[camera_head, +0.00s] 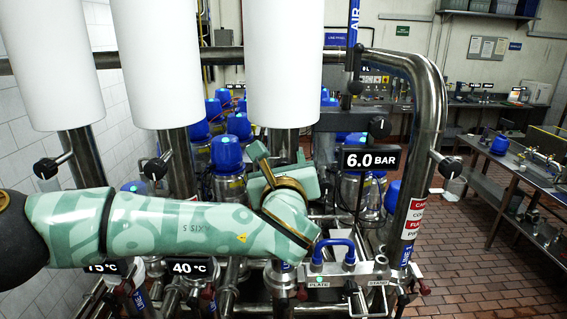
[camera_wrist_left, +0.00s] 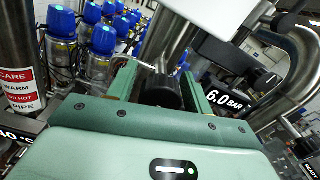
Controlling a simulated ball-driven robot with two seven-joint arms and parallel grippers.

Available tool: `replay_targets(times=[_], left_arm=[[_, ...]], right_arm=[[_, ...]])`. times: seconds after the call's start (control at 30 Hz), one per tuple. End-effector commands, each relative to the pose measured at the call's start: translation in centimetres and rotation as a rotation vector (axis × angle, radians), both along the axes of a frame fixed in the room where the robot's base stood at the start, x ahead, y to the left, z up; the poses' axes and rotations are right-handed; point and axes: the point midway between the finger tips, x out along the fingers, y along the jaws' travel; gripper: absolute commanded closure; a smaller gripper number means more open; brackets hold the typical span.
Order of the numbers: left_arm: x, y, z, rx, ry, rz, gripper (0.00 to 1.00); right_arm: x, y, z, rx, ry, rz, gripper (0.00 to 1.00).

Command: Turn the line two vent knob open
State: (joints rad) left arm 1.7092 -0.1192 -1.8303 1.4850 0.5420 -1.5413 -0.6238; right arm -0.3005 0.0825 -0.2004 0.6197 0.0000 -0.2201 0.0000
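My left gripper (camera_head: 281,166) is at the third steel pipe, under the right-hand white cylinder (camera_head: 285,60). In the left wrist view, its two green fingers (camera_wrist_left: 160,88) stand on either side of a black knob (camera_wrist_left: 160,92) on a steel stem. I cannot tell whether they press on it. In the head view the gripper hides this knob. Similar black knobs sit on the first pipe (camera_head: 46,168) and second pipe (camera_head: 155,169). No readable label says which knob is the line two vent. My right gripper is out of view.
A 6.0 BAR sign (camera_head: 371,159) hangs just right of the gripper. A thick bent steel pipe (camera_head: 430,110) with another black knob (camera_head: 450,166) stands further right. Several blue-capped units (camera_head: 226,152) crowd behind. A blue handle (camera_head: 334,244) is below the gripper.

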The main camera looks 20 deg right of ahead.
Motion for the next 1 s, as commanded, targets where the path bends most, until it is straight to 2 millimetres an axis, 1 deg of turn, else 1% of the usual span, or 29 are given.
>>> replay_targets(times=[0.03,0.07,0.1,0.13,0.33,0.47,0.67,0.8,1.0], left_arm=[[0.0,0.0,0.0,0.000,0.000,0.000,0.65],[0.0,0.0,0.0,0.000,0.000,0.000,0.73],[0.0,0.0,0.0,0.000,0.000,0.000,0.84],[0.0,0.0,0.0,0.000,0.001,0.000,0.88],[0.0,0.0,-0.1,-0.006,0.003,0.001,0.87],[0.0,0.0,-0.3,-0.032,0.011,0.001,0.87],[0.0,0.1,-0.6,-0.130,0.041,0.001,0.87],[0.0,0.1,-0.8,-0.238,0.073,0.001,0.87],[0.0,0.1,-0.8,-0.417,0.125,0.001,0.87]], right_arm=[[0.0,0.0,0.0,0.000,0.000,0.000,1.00],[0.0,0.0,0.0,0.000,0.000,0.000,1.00],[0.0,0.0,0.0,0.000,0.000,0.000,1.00],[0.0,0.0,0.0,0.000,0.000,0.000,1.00],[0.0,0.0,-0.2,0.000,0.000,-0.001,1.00],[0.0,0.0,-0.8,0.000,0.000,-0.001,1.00],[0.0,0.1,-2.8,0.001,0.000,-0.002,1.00],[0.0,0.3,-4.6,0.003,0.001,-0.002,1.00],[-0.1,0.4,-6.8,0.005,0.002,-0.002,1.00]])
